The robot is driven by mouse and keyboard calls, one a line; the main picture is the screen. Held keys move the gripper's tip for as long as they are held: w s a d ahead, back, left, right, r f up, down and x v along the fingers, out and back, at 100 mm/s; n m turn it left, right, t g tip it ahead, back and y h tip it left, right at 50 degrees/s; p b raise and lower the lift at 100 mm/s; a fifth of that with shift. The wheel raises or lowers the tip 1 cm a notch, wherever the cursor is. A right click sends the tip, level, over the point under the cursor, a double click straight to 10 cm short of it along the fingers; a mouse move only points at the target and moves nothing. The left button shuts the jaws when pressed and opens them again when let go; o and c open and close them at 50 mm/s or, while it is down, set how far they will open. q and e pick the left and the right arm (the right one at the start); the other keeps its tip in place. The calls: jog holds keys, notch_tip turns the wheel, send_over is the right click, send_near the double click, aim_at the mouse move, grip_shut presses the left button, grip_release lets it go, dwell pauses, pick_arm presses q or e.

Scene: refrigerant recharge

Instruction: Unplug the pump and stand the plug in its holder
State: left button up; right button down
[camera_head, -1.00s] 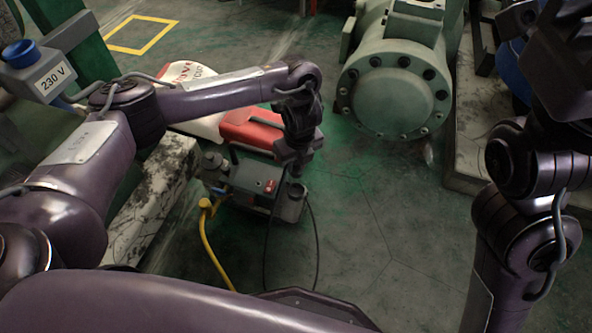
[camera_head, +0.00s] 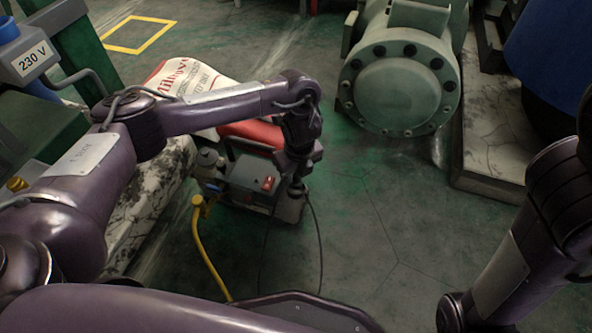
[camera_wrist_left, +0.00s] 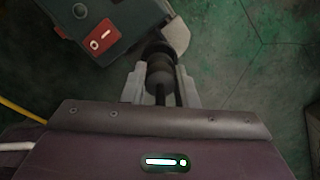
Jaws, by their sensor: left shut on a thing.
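The pump (camera_head: 247,182) is a grey unit with a red rocker switch and stands on the floor in the middle of the head view. Its switch corner shows at the top left of the left wrist view (camera_wrist_left: 98,38). My left gripper (camera_head: 297,184) points down at the pump's right end. In the wrist view its two pale fingers (camera_wrist_left: 163,85) are shut on the black plug (camera_wrist_left: 159,78), whose cable runs back between them. A pale rounded cup-like part (camera_wrist_left: 177,38) lies just beyond the plug; whether the plug sits in it I cannot tell. My right gripper is out of view.
The 230 V box (camera_head: 30,57) with a blue socket cap is at the far left. A yellow hose (camera_head: 206,255) runs from the pump. A white sack (camera_head: 185,80) lies behind it. A large green flanged machine (camera_head: 400,85) stands at the back right. Floor right of the pump is clear.

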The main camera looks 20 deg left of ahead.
pick_arm(q)
jog(key=shift+p, duration=0.75)
dwell(0.8)
jog(key=shift+f+b, duration=0.7)
jog(key=shift+f, duration=0.8)
dwell(0.4)
jog(key=o, duration=1)
jog(key=shift+c, duration=0.2)
